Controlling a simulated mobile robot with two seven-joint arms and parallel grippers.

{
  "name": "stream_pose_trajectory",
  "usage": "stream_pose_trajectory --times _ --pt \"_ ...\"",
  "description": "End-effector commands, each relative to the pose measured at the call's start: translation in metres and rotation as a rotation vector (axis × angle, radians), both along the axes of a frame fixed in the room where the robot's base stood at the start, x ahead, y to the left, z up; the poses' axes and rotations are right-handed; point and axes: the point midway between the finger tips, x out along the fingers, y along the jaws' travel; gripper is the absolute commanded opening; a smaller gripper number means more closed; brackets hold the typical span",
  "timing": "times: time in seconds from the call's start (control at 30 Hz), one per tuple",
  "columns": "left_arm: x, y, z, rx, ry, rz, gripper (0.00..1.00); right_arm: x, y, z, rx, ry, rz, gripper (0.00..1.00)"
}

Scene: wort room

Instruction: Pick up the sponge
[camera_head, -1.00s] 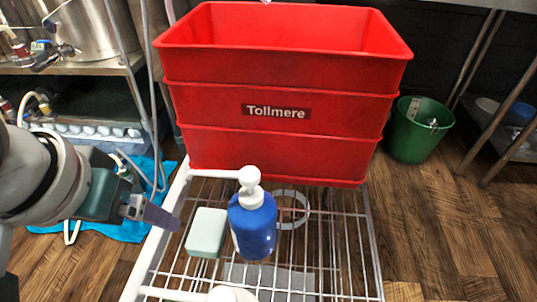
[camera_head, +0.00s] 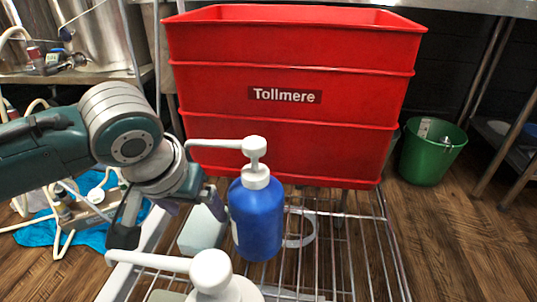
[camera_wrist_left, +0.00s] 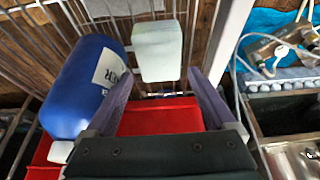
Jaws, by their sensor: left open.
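The sponge (camera_head: 203,232) is a pale green block on the wire rack (camera_head: 345,262), just left of the blue pump bottle (camera_head: 257,218). In the left wrist view the sponge (camera_wrist_left: 157,50) lies ahead of the fingertips, roughly between their lines and apart from them. My left gripper (camera_head: 190,208) is over the rack beside the sponge and partly hides it in the head view. In the left wrist view its two purple-grey fingers (camera_wrist_left: 158,88) are spread with nothing between them. My right gripper is not in view.
The blue bottle (camera_wrist_left: 85,88) stands close to the left finger in the wrist view. A red Tollmere crate (camera_head: 285,145) is behind the rack. A second white pump top (camera_head: 212,275) is in front. A green bucket (camera_head: 430,155) stands on the floor at right.

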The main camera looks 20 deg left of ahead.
Motion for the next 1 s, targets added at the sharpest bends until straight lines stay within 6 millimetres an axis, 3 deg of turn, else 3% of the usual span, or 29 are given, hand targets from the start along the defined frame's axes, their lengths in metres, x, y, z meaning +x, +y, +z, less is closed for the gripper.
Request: stream_pose_trajectory --times 0.3,0.63,1.0 --pt "0.019 0.004 -0.052 -0.001 0.000 0.000 0.89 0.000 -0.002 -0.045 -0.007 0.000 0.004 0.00" --pt "0.022 0.005 -0.055 -0.001 0.000 -0.001 0.89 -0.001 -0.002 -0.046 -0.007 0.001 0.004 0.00" --pt "0.022 0.005 -0.055 -0.001 0.000 -0.001 0.48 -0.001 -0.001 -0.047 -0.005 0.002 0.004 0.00"
